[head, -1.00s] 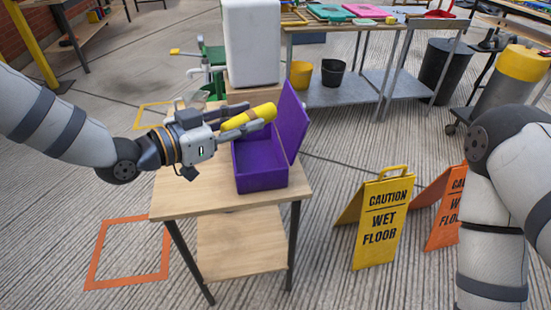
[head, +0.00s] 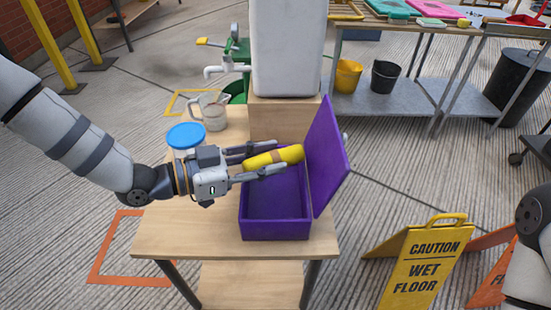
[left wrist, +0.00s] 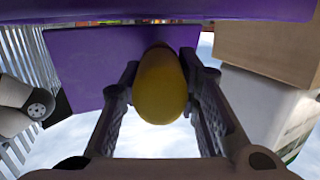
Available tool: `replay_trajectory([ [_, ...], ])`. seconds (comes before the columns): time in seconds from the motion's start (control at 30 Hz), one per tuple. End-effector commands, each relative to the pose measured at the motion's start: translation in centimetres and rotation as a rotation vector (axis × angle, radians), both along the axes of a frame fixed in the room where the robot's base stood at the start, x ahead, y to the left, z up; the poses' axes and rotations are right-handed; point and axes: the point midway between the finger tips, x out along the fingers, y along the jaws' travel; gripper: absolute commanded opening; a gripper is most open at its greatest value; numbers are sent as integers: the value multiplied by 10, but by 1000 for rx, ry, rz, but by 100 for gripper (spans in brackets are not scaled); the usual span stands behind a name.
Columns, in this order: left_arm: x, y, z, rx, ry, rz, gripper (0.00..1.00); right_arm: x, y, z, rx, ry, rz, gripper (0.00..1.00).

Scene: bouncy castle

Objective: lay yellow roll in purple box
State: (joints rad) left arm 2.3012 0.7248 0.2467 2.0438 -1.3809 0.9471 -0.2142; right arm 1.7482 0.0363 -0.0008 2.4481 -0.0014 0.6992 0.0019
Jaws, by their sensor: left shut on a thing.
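The yellow roll (head: 274,157) is held between the fingers of my left gripper (head: 262,160), which is shut on it. The roll is over the open purple box (head: 274,228), toward its back part, and lies roughly level. The box stands on a wooden table with its lid (head: 326,155) raised on the right side. In the left wrist view the yellow roll (left wrist: 161,86) shows end-on between the two fingers, with purple box surfaces (left wrist: 95,62) around it. My right gripper is out of view; only part of that arm shows at the right edge.
On the table (head: 190,235) a blue-lidded jar (head: 186,137) and a clear pitcher (head: 212,108) stand behind my left gripper. A tall white container (head: 286,50) stands behind the box. A yellow wet floor sign (head: 428,265) is on the floor at right.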

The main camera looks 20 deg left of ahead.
Motion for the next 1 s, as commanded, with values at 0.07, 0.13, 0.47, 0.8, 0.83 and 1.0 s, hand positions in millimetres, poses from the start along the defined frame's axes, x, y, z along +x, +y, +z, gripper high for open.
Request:
replay_trajectory([
  [0.07,-2,3,-22,-1,15,0,2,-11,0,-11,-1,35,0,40],
  [0.13,-2,3,-17,0,7,-1,2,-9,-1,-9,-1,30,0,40],
  [0.47,-2,2,-21,0,6,-1,2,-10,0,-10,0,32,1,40],
  [0.8,-2,2,-27,1,5,-1,41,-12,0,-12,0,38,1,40],
  [0.83,-2,2,-27,1,5,-1,48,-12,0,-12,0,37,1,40],
  [1.0,-2,2,-26,0,4,-1,50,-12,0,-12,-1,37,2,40],
])
